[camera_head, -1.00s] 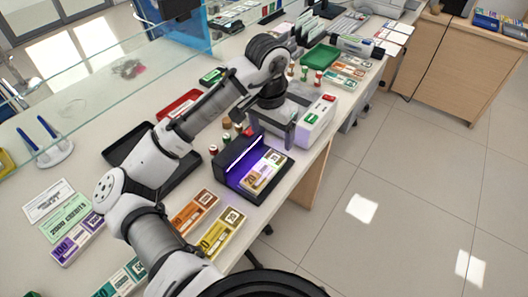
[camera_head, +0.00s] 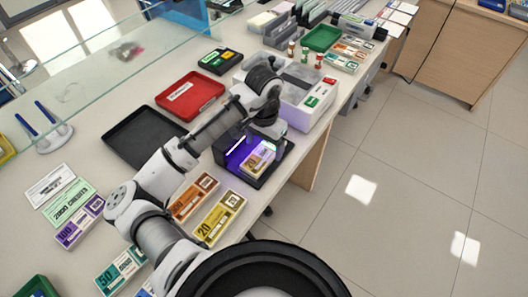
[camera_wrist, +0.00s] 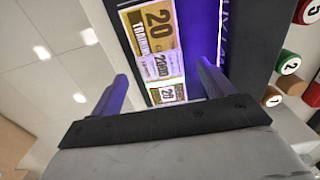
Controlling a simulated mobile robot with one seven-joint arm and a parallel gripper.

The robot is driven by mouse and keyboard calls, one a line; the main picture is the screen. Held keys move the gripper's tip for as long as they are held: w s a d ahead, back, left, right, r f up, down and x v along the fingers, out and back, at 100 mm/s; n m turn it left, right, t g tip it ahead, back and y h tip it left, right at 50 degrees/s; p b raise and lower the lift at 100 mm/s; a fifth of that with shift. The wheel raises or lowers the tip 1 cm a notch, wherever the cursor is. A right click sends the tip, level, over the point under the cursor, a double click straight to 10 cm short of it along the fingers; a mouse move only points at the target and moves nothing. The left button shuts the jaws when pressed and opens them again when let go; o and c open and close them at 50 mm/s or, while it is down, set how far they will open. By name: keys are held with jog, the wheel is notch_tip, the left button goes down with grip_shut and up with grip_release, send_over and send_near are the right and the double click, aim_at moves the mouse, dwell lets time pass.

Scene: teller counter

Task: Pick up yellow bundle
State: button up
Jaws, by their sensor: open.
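A yellow bundle marked 20 (camera_head: 221,216) lies flat on the counter near its front edge. Another bundle marked 20 (camera_head: 259,158) lies in a black box (camera_head: 222,159) lit purple inside. In the wrist view this bundle (camera_wrist: 149,30) looks yellow-tan with a pale band, tinted by the light. My gripper (camera_wrist: 163,78) is open and empty, its fingers on either side of the line to the boxed bundle. In the head view my gripper (camera_head: 266,132) is over the black box, and my wrist hides part of the box. I cannot tell its exact height above the bundle.
An orange bundle (camera_head: 194,197) lies beside the yellow one. A white machine (camera_head: 310,108) stands just right of the box. A red tray (camera_head: 190,96) and a black tray (camera_head: 144,139) lie behind. A glass screen (camera_head: 90,60) runs along the back.

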aim_at(264, 155)
jog(key=shift+w+f, duration=0.1)
jog(key=shift+f, duration=1.35)
jog(key=shift+c, duration=0.4)
jog(key=c, duration=1.1)
jog(key=shift+r, duration=0.1)
jog(key=shift+r, duration=0.1)
